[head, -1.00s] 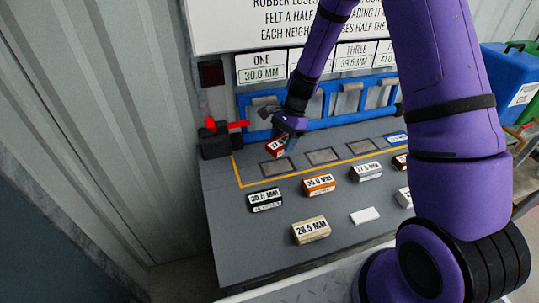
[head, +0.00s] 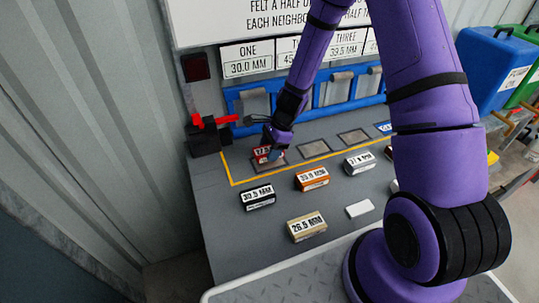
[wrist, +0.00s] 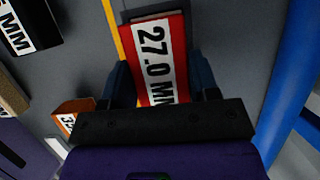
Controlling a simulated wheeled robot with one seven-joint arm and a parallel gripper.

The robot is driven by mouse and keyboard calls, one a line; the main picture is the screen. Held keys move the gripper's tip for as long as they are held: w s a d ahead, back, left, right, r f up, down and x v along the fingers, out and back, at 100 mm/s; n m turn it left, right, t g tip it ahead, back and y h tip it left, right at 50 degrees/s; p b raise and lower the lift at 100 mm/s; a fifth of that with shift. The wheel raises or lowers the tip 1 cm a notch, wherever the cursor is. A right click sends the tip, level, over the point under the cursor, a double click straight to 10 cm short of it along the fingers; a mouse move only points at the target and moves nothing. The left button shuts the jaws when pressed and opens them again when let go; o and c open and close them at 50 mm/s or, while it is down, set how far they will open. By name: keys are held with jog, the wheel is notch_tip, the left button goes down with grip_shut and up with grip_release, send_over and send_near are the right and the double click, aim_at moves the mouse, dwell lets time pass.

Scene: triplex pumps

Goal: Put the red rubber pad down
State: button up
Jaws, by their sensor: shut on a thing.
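The red rubber pad (head: 262,154) has a white label, and in the wrist view the pad (wrist: 179,55) reads 27.0 MM. My gripper (head: 271,152) is shut on it, with one dark finger on each side in the wrist view (wrist: 163,80). The pad is over the leftmost dark square (head: 263,165) inside the yellow line on the grey bench. A corner of that square shows past the pad's far end in the wrist view. I cannot tell whether the pad touches the bench.
Black (head: 258,197), orange (head: 312,179), white (head: 359,162) and tan (head: 307,227) labelled blocks stand in front. A small plain white block (head: 360,208) lies near them. A blue rail frame (head: 320,106) runs behind, and a black box with a red handle (head: 207,137) stands at left.

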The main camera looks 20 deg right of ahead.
jog(key=shift+f, duration=1.4)
jog(key=o, duration=0.9)
jog(key=shift+f, duration=0.15)
jog(key=shift+o, duration=0.5)
jog(key=shift+r, duration=0.25)
jog(key=s+d+r+n+t, duration=0.1)
jog(key=s+d+r+n, duration=0.15)
jog(key=r, duration=0.95)
jog(key=s+d+r+n, duration=0.1)
jog(key=d+r+n, duration=0.15)
jog(key=r, duration=0.95)
jog(key=s+d+r+n+t+h, duration=0.1)
jog(key=s+r+n+t+h, duration=0.1)
jog(key=s+r+n, duration=0.4)
jog(key=s+d+r+n+t+h, duration=0.1)
jog(key=s+r+n+t+h, duration=0.1)
jog(key=s+r+n, duration=0.5)
jog(key=s+r, duration=0.6)
jog(key=s, duration=0.4)
jog(key=shift+s+r, duration=0.15)
jog(key=shift+s, duration=0.15)
